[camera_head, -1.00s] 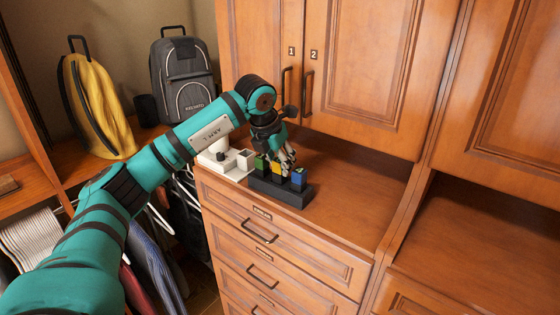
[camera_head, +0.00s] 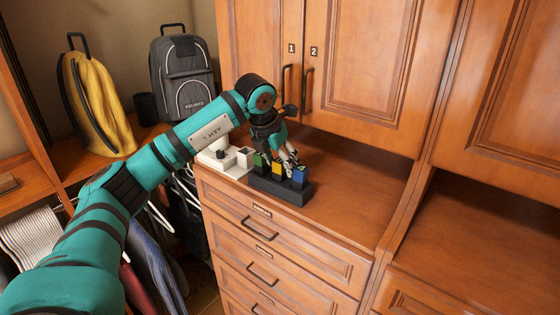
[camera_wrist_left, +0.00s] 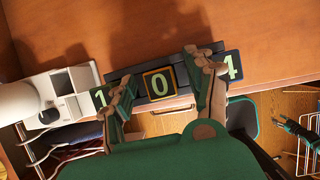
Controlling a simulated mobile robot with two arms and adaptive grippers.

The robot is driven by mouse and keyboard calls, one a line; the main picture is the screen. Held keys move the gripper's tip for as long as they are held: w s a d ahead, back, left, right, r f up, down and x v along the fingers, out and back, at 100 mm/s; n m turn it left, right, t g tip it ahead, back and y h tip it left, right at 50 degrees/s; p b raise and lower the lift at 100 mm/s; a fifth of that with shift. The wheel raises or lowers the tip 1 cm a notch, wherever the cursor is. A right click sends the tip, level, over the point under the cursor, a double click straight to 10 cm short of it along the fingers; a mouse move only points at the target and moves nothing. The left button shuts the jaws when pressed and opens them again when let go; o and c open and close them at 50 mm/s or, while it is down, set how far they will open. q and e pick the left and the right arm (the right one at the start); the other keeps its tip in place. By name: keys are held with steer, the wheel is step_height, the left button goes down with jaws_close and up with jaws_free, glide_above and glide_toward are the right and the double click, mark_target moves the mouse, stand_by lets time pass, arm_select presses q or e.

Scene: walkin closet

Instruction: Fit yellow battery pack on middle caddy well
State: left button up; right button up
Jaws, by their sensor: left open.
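The yellow battery pack (camera_head: 278,170) stands in the middle of a black caddy (camera_head: 281,191), between a green pack (camera_head: 260,161) and a blue pack (camera_head: 299,176). In the left wrist view its top, a yellow-framed 0 (camera_wrist_left: 160,83), faces the camera. My left gripper (camera_head: 285,159) points down over the caddy. In the wrist view the gripper (camera_wrist_left: 162,76) is open, with one finger on each side of the yellow pack. Its fingers partly cover the neighbouring packs, marked 1 (camera_wrist_left: 100,97) and 4 (camera_wrist_left: 233,66). I cannot tell whether the fingers touch the yellow pack or how deep it sits.
A white holder with square compartments (camera_head: 243,157) stands close to the left of the caddy. Cabinet doors (camera_head: 375,70) rise behind. The wooden counter (camera_head: 355,195) is clear on the right. Its front edge lies close in front of the caddy, above the drawers (camera_head: 270,235).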

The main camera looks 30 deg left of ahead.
arm_select(q)
steer(key=v, duration=1.2)
steer(key=shift+s, duration=0.1)
stand_by(0.4)
